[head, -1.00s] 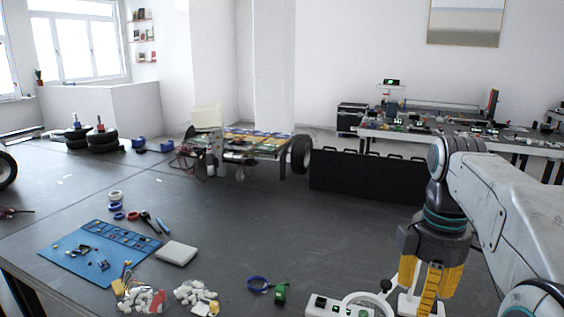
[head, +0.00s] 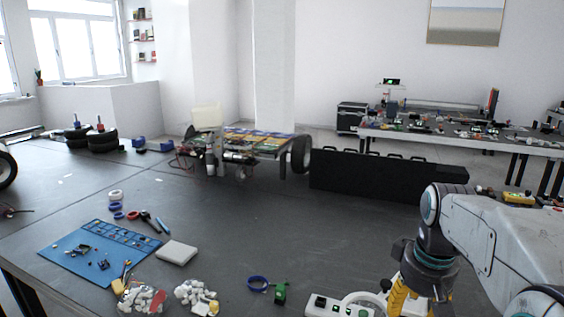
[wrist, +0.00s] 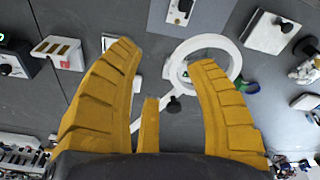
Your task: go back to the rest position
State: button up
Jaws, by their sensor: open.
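My gripper (wrist: 165,55) has yellow ribbed fingers, spread apart with nothing between them in the wrist view. In the head view my gripper (head: 408,302) is at the lower right, pointing down, and its fingertips are cut off by the bottom edge. Below the fingers in the wrist view is a white ring-shaped device (wrist: 233,50). It also shows in the head view (head: 362,297), just left of the gripper.
A blue mat (head: 65,262) with small parts, a white box (head: 176,253) and piles of white pieces lie on the dark table at left. A black case (head: 380,177) stands behind the arm.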

jog(key=s+a+f+t, duration=0.1)
jog(key=s+a+f, duration=0.1)
jog(key=s, duration=0.6)
jog(key=s+a+f+m+t, duration=0.1)
jog(key=s+a+f, duration=0.1)
jog(key=s+a, duration=0.3)
jog(key=shift+s+f, duration=0.3)
jog(key=shift+s, duration=1.95)
